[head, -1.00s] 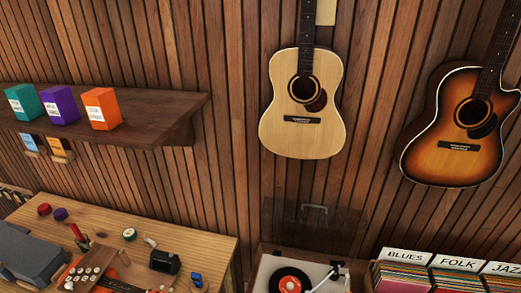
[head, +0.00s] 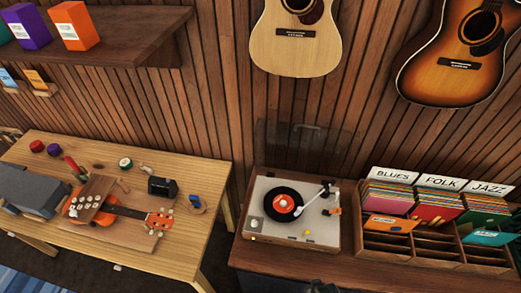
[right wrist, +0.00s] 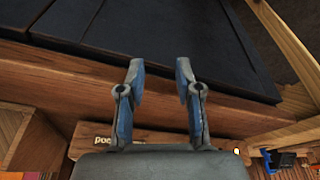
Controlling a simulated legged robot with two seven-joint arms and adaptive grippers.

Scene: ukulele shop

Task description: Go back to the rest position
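My right gripper (right wrist: 160,70) shows in the right wrist view with its two blue-grey fingers spread apart and nothing between them. Beyond the fingers are a wooden edge (right wrist: 60,75) and dark flat panels (right wrist: 170,35). In the head view a small dark shape (head: 322,287) shows at the bottom edge, too cut off to identify for sure. My left gripper is in neither current view.
A turntable (head: 262,235) with a black record and a record crate (head: 385,243) with dividers stand on a brown cabinet. A workbench (head: 200,150) on the left holds an orange ukulele (head: 130,212) and small tools. Guitars (head: 292,50) hang above; a shelf (head: 140,25) holds boxes.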

